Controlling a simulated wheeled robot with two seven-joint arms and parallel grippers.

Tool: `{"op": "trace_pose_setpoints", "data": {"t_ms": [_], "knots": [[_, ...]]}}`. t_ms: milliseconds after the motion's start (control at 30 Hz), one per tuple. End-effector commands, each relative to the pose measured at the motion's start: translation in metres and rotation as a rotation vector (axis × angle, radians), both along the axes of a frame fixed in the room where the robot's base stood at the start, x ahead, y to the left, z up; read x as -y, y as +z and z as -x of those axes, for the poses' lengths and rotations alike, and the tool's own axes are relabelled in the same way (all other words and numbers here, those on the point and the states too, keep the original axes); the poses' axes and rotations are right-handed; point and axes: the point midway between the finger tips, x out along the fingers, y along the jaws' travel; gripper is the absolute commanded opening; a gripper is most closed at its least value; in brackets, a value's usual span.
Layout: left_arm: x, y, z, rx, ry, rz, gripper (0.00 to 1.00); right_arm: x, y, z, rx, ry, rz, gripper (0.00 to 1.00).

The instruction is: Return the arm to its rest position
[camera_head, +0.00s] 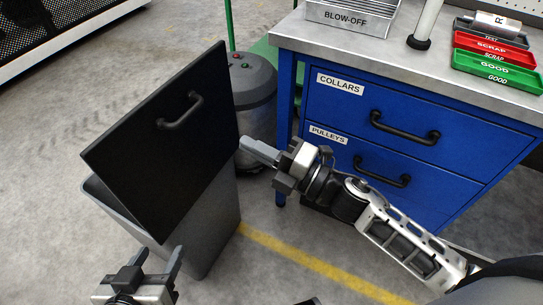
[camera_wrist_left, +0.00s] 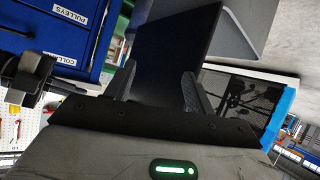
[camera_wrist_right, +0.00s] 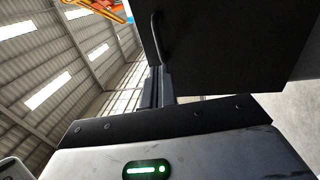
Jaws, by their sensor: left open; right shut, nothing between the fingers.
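My right gripper (camera_head: 258,150) is shut and empty. It is in the middle of the head view, just right of the raised black lid (camera_head: 165,135) of a grey bin (camera_head: 205,235); I cannot tell whether it touches the lid. The right wrist view shows its closed fingers (camera_wrist_right: 158,88) beside the lid (camera_wrist_right: 235,45) and its handle. My left gripper (camera_head: 155,262) is open and empty low in the head view, in front of the bin. The left wrist view shows its spread fingers (camera_wrist_left: 158,88) with the dark lid beyond. The bin's inside is mostly hidden.
A grey canister (camera_head: 255,90) stands behind the bin.

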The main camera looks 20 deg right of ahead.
Motion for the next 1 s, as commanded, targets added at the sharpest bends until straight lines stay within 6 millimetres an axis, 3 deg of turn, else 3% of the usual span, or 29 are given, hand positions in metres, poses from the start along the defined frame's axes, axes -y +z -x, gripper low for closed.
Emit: {"op": "trace_pose_setpoints", "data": {"t_ms": [200, 467, 567, 667, 833, 1000], "knots": [[0.004, -0.004, -0.004, 0.000, -0.008, 0.005, 0.54, 0.020, -0.006, 0.020, -0.001, 0.000, 0.000, 0.00], [0.004, 0.001, -0.003, -0.006, -0.010, 0.005, 0.54, 0.026, 0.000, 0.023, -0.042, -0.025, -0.042, 0.00], [0.004, 0.020, -0.002, -0.014, -0.009, 0.000, 0.54, 0.037, 0.011, 0.023, -0.241, -0.140, -0.223, 0.00], [-0.003, 0.032, -0.003, -0.037, 0.001, -0.023, 0.54, 0.055, 0.009, 0.032, -0.576, -0.319, -0.514, 0.00], [-0.007, 0.051, -0.001, -0.059, 0.011, -0.039, 0.54, 0.065, -0.023, 0.080, -1.123, -0.583, -0.956, 0.00], [-0.009, 0.053, 0.000, -0.069, 0.015, -0.046, 0.54, 0.058, -0.042, 0.116, -1.387, -0.699, -1.155, 0.00]]}}
